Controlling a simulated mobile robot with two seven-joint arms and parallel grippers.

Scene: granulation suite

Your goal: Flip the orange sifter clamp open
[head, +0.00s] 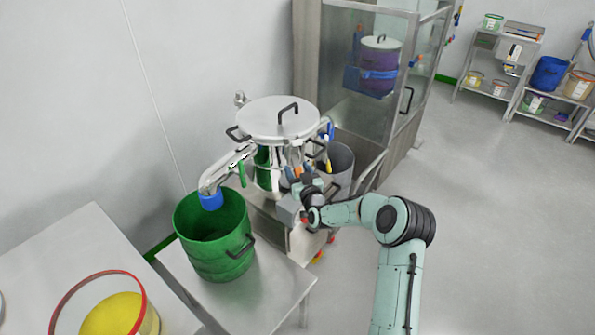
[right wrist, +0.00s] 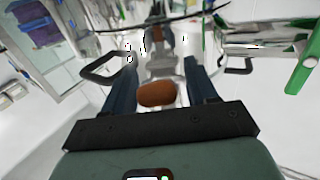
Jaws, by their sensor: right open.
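The sifter (head: 277,120) is a steel drum with a domed lid and a black handle, standing on a steel cart. Its orange clamp (head: 297,172) shows only as a small spot at the front, mostly behind my right gripper (head: 300,183). In the right wrist view, the clamp's rounded orange end (right wrist: 157,94) shows between the two dark fingers of my right gripper (right wrist: 162,68). The fingers are apart, with gaps on both sides of the orange end. I cannot tell whether the clamp is in contact with the gripper. My left gripper is not in view.
A green bucket (head: 217,262) stands on a low steel table, left of the cart, under a blue-ended spout (head: 211,198). A grey bin (head: 341,165) is right behind the gripper. A glass cabinet (head: 350,105) stands behind. The floor at right is clear.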

